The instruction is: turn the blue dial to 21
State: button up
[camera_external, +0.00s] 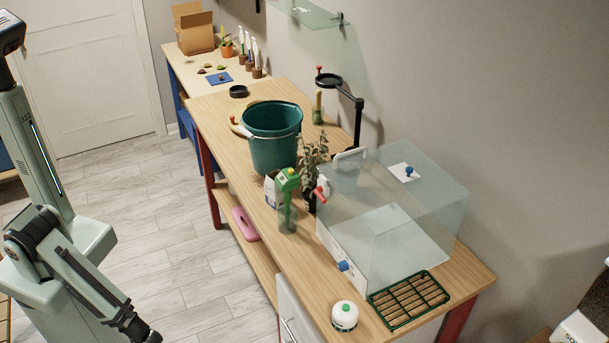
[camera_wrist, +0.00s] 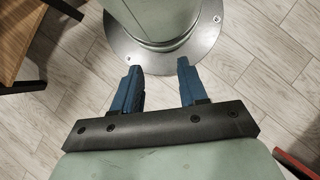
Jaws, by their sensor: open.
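A blue knob (camera_external: 343,265) sits on a white strip low on the front of a clear box (camera_external: 385,225) on the wooden table. A second blue knob (camera_external: 409,171) sits on a white plate on the box. I cannot tell for certain which is the dial, and no numbers are readable on either. My gripper in the wrist view (camera_wrist: 156,66) is open, with two blue fingers apart and nothing between them. It hangs over the floor, with my base behind it. In the external view my arm is at the lower left, well away from the table and both knobs.
On the table (camera_external: 470,272) stand a green bucket (camera_external: 274,150), a leafy plant (camera_external: 313,155), a green-topped bottle (camera_external: 287,200), a white pot (camera_external: 344,318) with a green top and a green rack (camera_external: 409,300). Open floor (camera_external: 190,260) lies between my arm and the table.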

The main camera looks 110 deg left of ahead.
jog(key=shift+o, duration=1.3)
jog(key=shift+w+a, duration=0.1)
jog(key=shift+w, duration=0.05)
notch_tip(320, 180, up, 53)
jog(key=n+t+y, duration=0.8)
jog(key=n+t, duration=0.4)
jog(key=t, duration=0.7)
send_over(339, 266)
jog(key=s+d, duration=0.8)
jog(key=s, duration=0.4)
jog(key=x, duration=1.3)
jog(key=shift+w+f, duration=0.1)
jog(key=shift+f, duration=0.4)
